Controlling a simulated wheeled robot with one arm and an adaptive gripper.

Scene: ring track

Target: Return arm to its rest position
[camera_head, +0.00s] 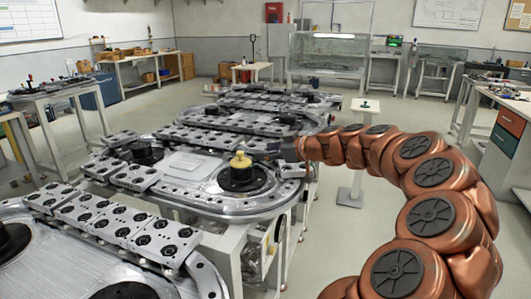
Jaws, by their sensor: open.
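My copper arm curves up from the lower right and reaches left over the edge of the ring track (272,203). My gripper (268,152) is at its end, small and dark against the metal, so its fingers are hard to make out. It is just right of a yellow knobbed piece (240,162), with a small gap seeming to lie between them. The yellow piece stands upright on a black round hub (242,180) on the track. No object shows in my gripper.
More track sections with metal carriers (118,221) run along the left and back. A small white pedestal (364,106) stands behind my arm. A workbench with drawers (505,130) is at the right. Floor is clear between pedestal and workbench.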

